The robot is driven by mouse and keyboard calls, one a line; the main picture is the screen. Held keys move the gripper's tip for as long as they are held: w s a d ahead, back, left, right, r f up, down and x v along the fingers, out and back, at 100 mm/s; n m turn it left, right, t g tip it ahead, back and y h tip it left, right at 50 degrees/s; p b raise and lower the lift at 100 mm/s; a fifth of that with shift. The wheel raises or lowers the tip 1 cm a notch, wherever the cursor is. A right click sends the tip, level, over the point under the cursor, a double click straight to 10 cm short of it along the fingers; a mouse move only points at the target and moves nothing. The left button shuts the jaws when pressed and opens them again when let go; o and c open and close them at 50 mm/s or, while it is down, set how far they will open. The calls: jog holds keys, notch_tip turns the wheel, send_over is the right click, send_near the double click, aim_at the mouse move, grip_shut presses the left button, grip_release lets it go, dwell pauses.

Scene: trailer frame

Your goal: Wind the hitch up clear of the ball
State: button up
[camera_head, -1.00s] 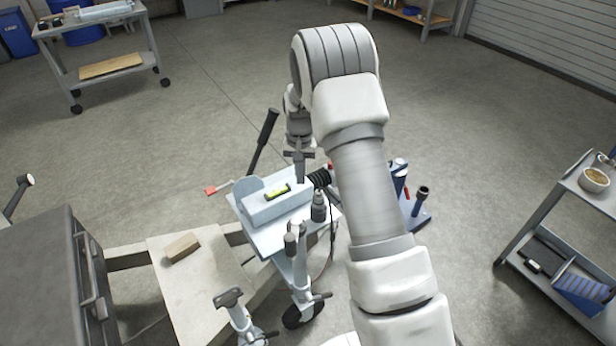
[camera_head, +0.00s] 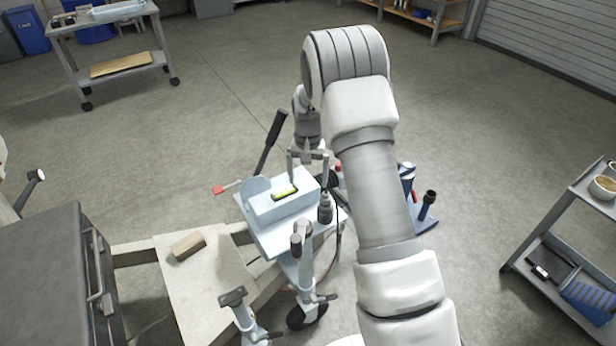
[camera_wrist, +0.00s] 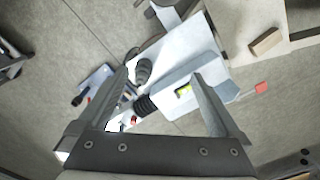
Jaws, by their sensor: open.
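The trailer's pale-blue drawbar plate and coupling housing (camera_head: 288,207) sit in the middle of the head view, with a yellow-green spirit level (camera_head: 285,190) on top; the level also shows in the wrist view (camera_wrist: 184,90). The jockey-wheel post (camera_head: 303,258) stands in front of the plate, above a dark wheel (camera_head: 303,317). My gripper (camera_head: 307,156) is open and empty above the housing's far edge. In the wrist view my gripper's fingers (camera_wrist: 160,82) spread either side of the black ribbed bellows (camera_wrist: 146,105). I cannot make out the ball or its seat.
A black-gripped lever (camera_head: 270,140) rises behind the plate, with a red tag (camera_head: 225,189) beside it. A blue stand (camera_head: 420,212) with upright posts is at the right. A wooden block (camera_head: 188,245) lies on the frame's panel. A shelf cart (camera_head: 565,240) stands right; open floor lies behind.

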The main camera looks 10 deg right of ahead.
notch_tip(320, 180, up, 8)
jog(key=p, duration=0.5)
jog(key=shift+s, duration=0.1)
